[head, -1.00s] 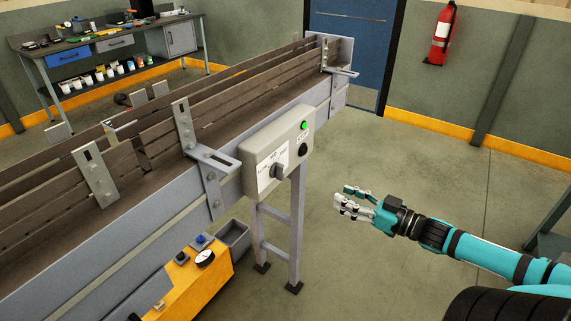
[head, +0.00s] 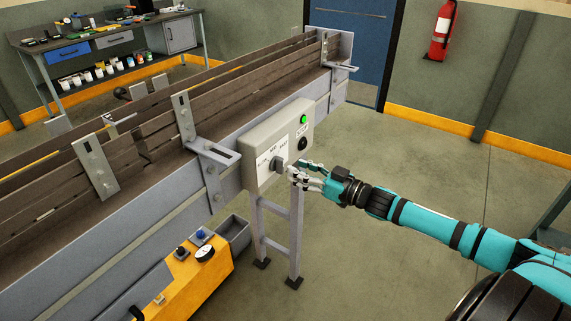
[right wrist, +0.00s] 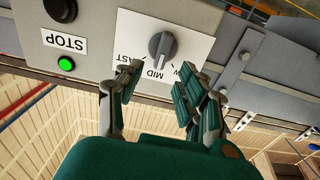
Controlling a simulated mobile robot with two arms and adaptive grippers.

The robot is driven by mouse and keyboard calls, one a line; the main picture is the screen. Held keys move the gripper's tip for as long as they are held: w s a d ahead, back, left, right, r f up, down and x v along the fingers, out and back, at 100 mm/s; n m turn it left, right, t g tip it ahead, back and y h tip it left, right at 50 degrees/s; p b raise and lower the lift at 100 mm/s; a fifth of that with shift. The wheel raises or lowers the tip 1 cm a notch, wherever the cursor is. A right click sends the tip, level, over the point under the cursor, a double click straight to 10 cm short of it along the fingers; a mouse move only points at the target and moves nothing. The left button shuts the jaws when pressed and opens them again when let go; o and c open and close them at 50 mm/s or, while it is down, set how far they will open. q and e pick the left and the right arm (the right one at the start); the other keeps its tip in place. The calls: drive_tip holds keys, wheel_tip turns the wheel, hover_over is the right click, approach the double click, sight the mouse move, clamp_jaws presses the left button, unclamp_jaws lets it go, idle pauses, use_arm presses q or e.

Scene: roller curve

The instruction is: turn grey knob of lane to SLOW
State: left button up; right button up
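The grey knob (head: 278,164) is on a white label plate (head: 265,174) on the front of the control box (head: 252,147) at the conveyor lane's side. In the right wrist view the knob (right wrist: 162,45) appears to point toward MID, with FAST on one side and SLOW, partly hidden by a finger, on the other. My right gripper (head: 300,176) is just right of the knob in the head view. In the right wrist view this gripper (right wrist: 160,82) has its fingers apart and empty, with the tips short of the knob. My left gripper is out of view.
A black STOP button (head: 302,143) and a lit green button (head: 304,119) sit on the same box. A metal bracket (head: 215,152) juts out left of the box. A yellow unit (head: 190,284) stands below. The floor to the right is clear.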

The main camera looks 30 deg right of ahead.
sight(283, 163)
drive_tip(key=shift+p+x, duration=0.3)
drive_tip(key=shift+x, duration=2.25)
clamp_jaws()
